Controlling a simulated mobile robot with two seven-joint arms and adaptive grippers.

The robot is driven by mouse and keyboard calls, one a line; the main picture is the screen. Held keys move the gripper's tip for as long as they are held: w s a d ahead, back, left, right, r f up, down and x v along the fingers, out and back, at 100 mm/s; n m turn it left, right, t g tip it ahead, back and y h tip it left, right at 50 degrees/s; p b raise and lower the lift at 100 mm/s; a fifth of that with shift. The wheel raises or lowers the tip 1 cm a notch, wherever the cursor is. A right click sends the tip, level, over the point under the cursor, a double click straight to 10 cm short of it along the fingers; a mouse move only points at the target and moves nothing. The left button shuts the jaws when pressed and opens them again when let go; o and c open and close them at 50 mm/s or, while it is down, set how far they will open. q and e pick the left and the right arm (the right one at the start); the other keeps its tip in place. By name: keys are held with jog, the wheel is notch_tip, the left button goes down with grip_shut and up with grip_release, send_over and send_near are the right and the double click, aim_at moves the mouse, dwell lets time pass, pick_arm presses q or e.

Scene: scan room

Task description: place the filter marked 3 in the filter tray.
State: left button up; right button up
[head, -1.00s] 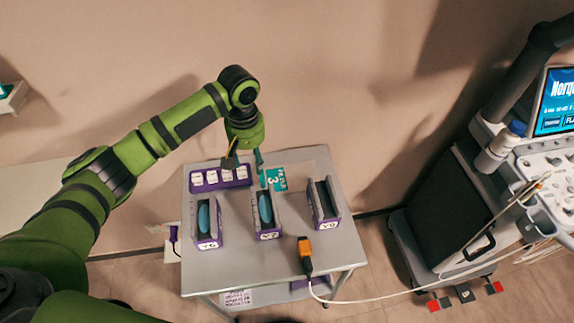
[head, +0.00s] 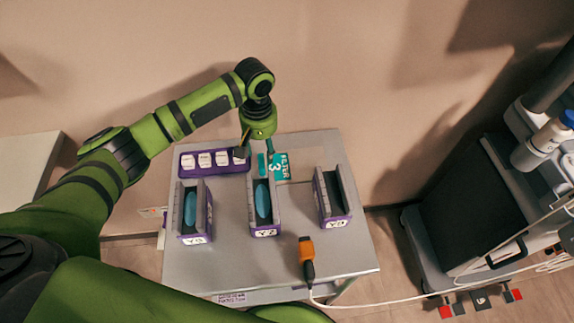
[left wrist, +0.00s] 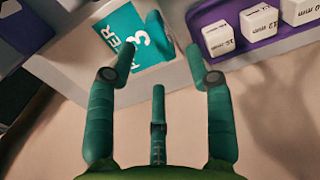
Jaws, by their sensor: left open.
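A flat teal piece marked FILTER 3 (head: 281,167) lies near the back of the grey table. It also shows in the left wrist view (left wrist: 122,33), partly covered by a gripper finger. My left gripper (head: 257,152) is open and empty, at the back of the table between that piece and a purple tray (head: 214,170). In the left wrist view my left gripper's fingers (left wrist: 160,65) stand apart, pointing toward the piece and the tray. I cannot tell whether they touch it. No tray with a readable filter label shows. My right gripper is out of view.
The purple tray holds several white blocks with mm marks. Three grey slotted holders, left (head: 196,213), middle (head: 264,208) and right (head: 331,196), stand on the table (head: 225,262). The left and middle ones hold blue ovals. An orange probe (head: 306,248) with a cable lies in front.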

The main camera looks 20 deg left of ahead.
aim_at(263, 159)
pick_arm(q)
jog(key=f, duration=0.3)
jog(key=shift+s+f, duration=0.3)
jog(key=shift+f, duration=0.05)
jog(key=shift+w+f, duration=0.1)
jog(key=shift+f, duration=0.4)
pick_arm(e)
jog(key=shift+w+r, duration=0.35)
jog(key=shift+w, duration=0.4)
pick_arm(q)
grip_shut()
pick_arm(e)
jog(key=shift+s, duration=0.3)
pick_arm(q)
jog(key=shift+r, duration=0.1)
